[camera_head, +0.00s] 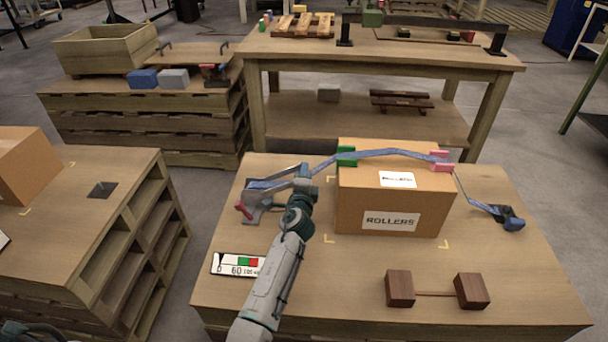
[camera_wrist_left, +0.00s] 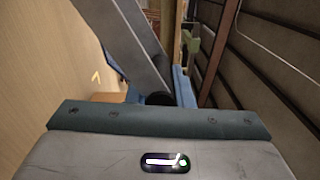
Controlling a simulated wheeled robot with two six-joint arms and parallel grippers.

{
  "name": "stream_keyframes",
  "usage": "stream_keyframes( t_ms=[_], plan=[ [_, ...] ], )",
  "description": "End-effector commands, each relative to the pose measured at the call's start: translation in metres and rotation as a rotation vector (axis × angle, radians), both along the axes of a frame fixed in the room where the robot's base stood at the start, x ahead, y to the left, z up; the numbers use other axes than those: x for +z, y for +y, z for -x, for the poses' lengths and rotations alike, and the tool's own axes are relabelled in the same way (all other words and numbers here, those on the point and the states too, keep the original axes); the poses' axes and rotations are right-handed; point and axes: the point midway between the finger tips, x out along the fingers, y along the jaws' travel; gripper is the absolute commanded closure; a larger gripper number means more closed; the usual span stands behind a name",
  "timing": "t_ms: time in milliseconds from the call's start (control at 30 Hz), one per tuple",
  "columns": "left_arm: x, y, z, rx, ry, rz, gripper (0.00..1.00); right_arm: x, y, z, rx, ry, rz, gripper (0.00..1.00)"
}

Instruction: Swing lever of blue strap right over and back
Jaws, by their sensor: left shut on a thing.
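The blue strap (camera_head: 390,153) runs over the top of a cardboard box marked ROLLERS (camera_head: 355,190). At its left end is a grey metal ratchet (camera_head: 256,200) with a red-tipped part, low on the table left of the box. Its grey lever (camera_head: 285,174) slants up to the right toward the box. My left gripper (camera_head: 303,184) is at the lever's raised end and shut on it; the fingertips are partly hidden. In the left wrist view a grey bar of the lever (camera_wrist_left: 138,45) rises beyond the gripper body.
Green (camera_head: 346,156) and pink (camera_head: 441,161) corner pieces sit under the strap. A blue-black buckle (camera_head: 509,217) lies right of the box. A gauge card (camera_head: 235,265) and two joined brown blocks (camera_head: 436,290) lie in front. Another table (camera_head: 440,55) stands behind.

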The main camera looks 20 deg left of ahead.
Motion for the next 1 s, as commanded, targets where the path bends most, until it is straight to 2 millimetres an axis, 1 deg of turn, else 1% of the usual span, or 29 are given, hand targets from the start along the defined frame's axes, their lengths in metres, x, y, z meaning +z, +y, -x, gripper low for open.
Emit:
stream_keyframes(
  t_ms=[33,167,200,300,567,667,767,1000],
  plan=[
    [-0.008,0.002,0.002,0.005,0.013,-0.001,1.0,-0.001,0.0,0.0,0.0,0.0,0.0,0.64],
    [-0.008,0.002,0.002,0.005,0.014,-0.001,1.0,-0.001,0.0,0.0,0.0,0.001,0.0,0.64],
    [-0.008,0.002,0.002,0.005,0.014,-0.001,0.76,-0.001,0.0,0.0,0.0,0.001,0.0,0.64],
    [-0.007,0.002,0.002,0.004,0.011,-0.001,0.59,-0.001,0.0,0.0,0.001,0.001,0.001,0.64],
    [-0.004,0.001,0.001,0.002,0.006,0.0,0.59,0.0,0.0,0.0,0.0,0.001,0.001,0.64],
    [-0.003,-0.001,0.006,0.001,0.006,0.001,0.59,0.0,-0.001,0.001,0.0,0.005,0.003,0.64],
    [-0.003,-0.003,0.017,0.002,0.007,0.002,0.59,0.001,-0.002,0.004,-0.001,0.024,0.009,0.64],
    [-0.004,-0.013,0.063,0.004,0.009,0.002,0.59,0.01,-0.007,0.006,-0.002,0.07,0.039,0.64]
  ],
)
